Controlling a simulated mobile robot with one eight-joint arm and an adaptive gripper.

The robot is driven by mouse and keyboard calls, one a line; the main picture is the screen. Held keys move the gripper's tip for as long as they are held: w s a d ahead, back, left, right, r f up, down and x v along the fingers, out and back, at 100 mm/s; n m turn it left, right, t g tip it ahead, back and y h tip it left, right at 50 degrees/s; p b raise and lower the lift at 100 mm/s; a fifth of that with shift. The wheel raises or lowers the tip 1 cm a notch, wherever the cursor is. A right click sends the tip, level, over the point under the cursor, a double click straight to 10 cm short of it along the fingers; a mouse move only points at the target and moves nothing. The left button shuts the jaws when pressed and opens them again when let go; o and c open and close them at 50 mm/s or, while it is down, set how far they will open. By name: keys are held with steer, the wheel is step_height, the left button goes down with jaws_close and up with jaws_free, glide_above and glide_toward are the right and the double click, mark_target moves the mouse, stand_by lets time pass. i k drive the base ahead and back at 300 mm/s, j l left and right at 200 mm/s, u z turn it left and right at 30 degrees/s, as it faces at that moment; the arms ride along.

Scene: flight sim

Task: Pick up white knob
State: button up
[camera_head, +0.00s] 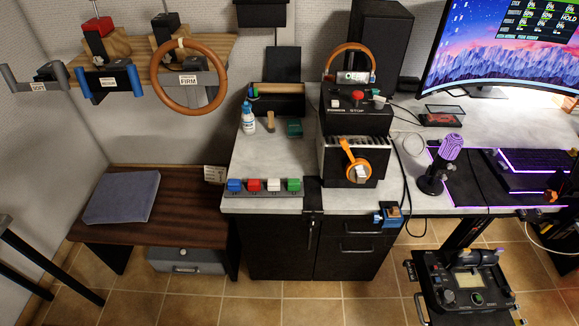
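The white knob (273,185) sits in a row of coloured knobs on a grey strip (264,195) along the front edge of the light grey bench. In the row, a red knob (253,185) is on its left and a green knob (293,185) on its right. A blue knob (234,185) is at the left end. Nothing covers the white knob. My gripper does not show in this view.
A black machine with an orange handle (354,160) stands right of the knobs. A small blue device (389,215) is at the bench's front edge. A control panel (464,284) stands at lower right. The bench (262,160) behind the knobs is mostly clear.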

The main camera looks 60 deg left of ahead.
mark_target(273, 183)
steer(key=u, duration=2.25)
steer(key=k+j+z, duration=0.15)
steer(key=j, duration=0.2)
steer(key=j+z, duration=0.1)
steer(key=j, duration=0.25)
steer(key=k+j+z, duration=0.15)
steer(key=j, duration=0.15)
